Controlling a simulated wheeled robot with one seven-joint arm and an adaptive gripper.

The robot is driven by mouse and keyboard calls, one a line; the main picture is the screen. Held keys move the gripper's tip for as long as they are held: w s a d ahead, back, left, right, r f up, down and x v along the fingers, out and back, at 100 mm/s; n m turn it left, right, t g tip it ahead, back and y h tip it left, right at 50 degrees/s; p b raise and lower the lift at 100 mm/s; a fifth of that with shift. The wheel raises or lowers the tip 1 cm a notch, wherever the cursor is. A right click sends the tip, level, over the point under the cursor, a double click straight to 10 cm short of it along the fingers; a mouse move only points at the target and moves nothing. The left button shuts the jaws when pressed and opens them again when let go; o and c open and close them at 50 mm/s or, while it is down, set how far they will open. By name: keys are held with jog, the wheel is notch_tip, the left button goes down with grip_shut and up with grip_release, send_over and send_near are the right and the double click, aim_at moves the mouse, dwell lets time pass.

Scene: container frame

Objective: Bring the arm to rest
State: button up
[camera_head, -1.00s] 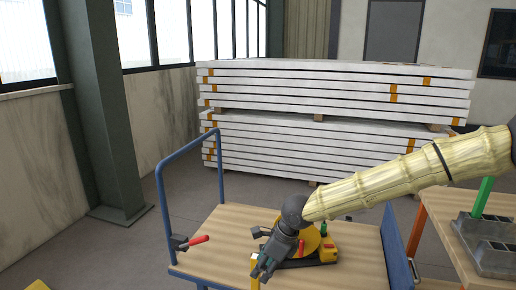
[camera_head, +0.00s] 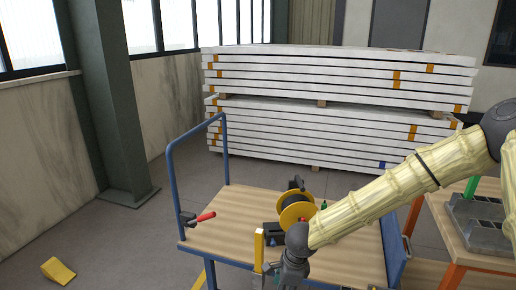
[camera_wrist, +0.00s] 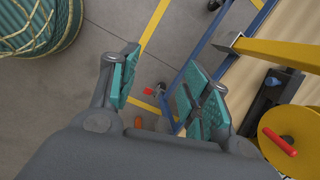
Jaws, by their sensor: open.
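My arm, wrapped in a pale yellow ribbed cover (camera_head: 385,202), reaches from the right edge down to the lower middle of the head view. My gripper (camera_head: 279,280) is at the bottom of that view, by the near edge of the cart's wooden top, partly cut off. In the wrist view my gripper (camera_wrist: 160,90) is open, with teal pads apart and nothing between them. It points down past the cart edge towards the floor.
A cart with a blue handle (camera_head: 169,168) carries a yellow reel (camera_head: 296,208) close to my gripper. A yellow bar (camera_wrist: 275,52) is beside the right finger. An orange-legged table (camera_head: 455,255) stands right. A yellow wedge (camera_head: 58,271) lies on the floor; stacked white panels (camera_head: 320,90) stand behind.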

jog(key=s+d+f+n+h+p, duration=0.1)
jog(key=s+d+f+n+p, duration=0.1)
jog(key=s+d+f+n, duration=0.7)
jog(key=s+d+f+n+h+p, duration=0.2)
jog(key=s+d+f+n, duration=0.2)
jog(key=s+f, duration=0.65)
jog(key=s+d+r+n, duration=0.1)
jog(key=s+n, duration=0.1)
jog(key=s, duration=0.5)
jog(key=s+d+r+n+g+y, duration=0.1)
jog(key=s+r+n, duration=0.1)
jog(key=s, duration=0.4)
jog(key=shift+s+d+n+p, duration=0.2)
jog(key=shift+s+n+p, duration=0.15)
jog(key=shift+n, duration=0.25)
jog(key=shift+c, duration=0.2)
